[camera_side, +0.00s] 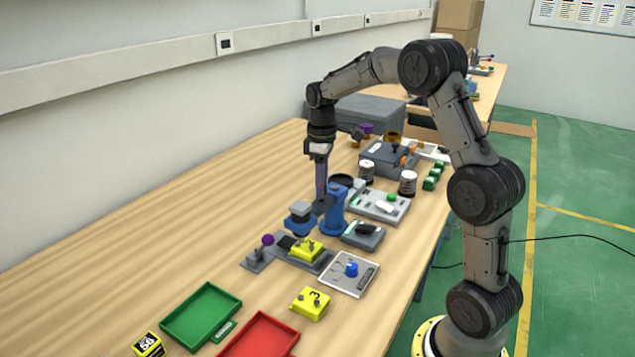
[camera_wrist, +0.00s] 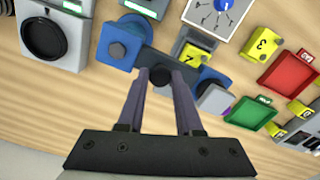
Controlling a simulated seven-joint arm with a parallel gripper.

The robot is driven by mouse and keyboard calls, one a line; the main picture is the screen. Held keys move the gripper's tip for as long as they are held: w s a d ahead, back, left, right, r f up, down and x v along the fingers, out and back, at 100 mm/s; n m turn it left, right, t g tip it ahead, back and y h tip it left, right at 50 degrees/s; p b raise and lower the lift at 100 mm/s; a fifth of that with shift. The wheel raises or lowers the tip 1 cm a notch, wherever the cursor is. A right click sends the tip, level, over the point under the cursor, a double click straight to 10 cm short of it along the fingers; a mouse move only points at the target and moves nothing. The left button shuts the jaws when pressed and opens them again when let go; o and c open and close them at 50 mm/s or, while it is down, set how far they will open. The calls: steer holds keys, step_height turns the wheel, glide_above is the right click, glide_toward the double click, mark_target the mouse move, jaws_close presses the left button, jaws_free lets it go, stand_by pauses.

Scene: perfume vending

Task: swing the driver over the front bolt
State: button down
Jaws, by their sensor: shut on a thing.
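The driver (camera_side: 300,216), a grey and blue head, sits at the end of a dark swing arm on a blue post (camera_side: 333,214). In the wrist view the driver (camera_wrist: 214,97) is right of my gripper (camera_wrist: 161,78) and the post (camera_wrist: 122,46) is upper left. My gripper is shut on a black knob (camera_wrist: 160,75) on the swing arm. A yellow block (camera_side: 306,249) with small bolts on top sits in a grey fixture (camera_side: 323,262). The driver appears raised near its back-left side. I cannot tell which bolt is the front one or whether the driver lines up with it.
A purple-knobbed lever (camera_side: 267,240) stands left of the fixture. A white panel with a blue knob (camera_side: 351,269) and another yellow block (camera_side: 311,303) lie in front. Green (camera_side: 202,314) and red (camera_side: 262,338) trays are nearer. The table's left side is bare.

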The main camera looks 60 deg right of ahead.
mark_target(326, 191)
steer(key=shift+s+n, duration=0.55)
steer(key=shift+n, duration=0.45)
steer(key=c, duration=0.6)
jaws_free()
step_height(326, 191, up, 14)
steer(key=shift+s+f, duration=0.1)
